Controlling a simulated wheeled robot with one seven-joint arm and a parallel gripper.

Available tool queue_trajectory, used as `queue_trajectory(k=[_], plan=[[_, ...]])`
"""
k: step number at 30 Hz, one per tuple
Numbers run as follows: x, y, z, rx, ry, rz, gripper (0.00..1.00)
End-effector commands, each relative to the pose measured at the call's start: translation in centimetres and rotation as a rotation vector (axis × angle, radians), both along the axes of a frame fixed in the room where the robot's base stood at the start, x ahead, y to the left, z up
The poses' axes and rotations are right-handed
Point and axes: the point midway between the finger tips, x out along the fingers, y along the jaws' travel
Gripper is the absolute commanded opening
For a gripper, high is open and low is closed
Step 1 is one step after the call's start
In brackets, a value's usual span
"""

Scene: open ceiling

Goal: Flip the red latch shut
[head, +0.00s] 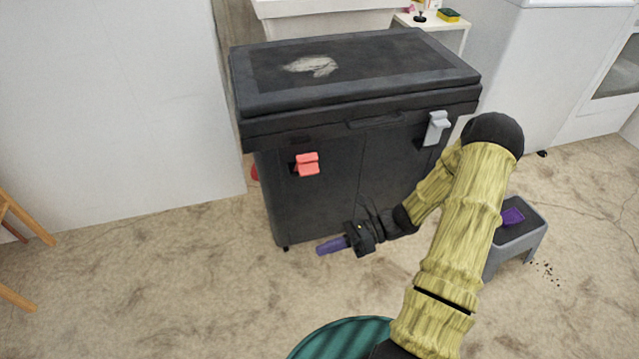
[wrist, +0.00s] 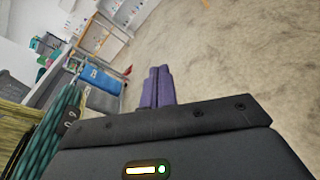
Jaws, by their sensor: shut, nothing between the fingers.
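The red latch (head: 307,164) is on the front of a large black lidded chest (head: 365,92), on its left side below the lid. It sticks out from the front, lower than the grey latch (head: 437,128) at the right, which reaches up to the lid's edge. My gripper (head: 322,248) is low in front of the chest, below the red latch and apart from it, pointing left. Its purple fingers are together with nothing between them; they also show in the wrist view (wrist: 158,88). The latch is not in the wrist view.
A grey step stool (head: 525,235) with a purple thing on it stands at the right, behind my arm. A round green striped thing (head: 345,340) is at the bottom. Wooden legs (head: 20,215) show at the left edge. The floor left of my gripper is clear.

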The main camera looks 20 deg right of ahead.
Motion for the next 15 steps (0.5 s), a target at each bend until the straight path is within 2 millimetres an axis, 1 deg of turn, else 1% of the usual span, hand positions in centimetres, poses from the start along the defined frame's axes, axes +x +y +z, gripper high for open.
queue_trajectory(k=[3,8,12,15], plan=[[1.4,-1.1,-0.2,0.139,0.089,-0.132,0.00],[3.5,-3.1,-0.3,0.337,0.191,-0.299,0.00],[5.0,-5.5,-0.5,0.520,0.267,-0.437,0.00],[5.8,-7.4,-0.7,0.638,0.305,-0.516,0.00]])
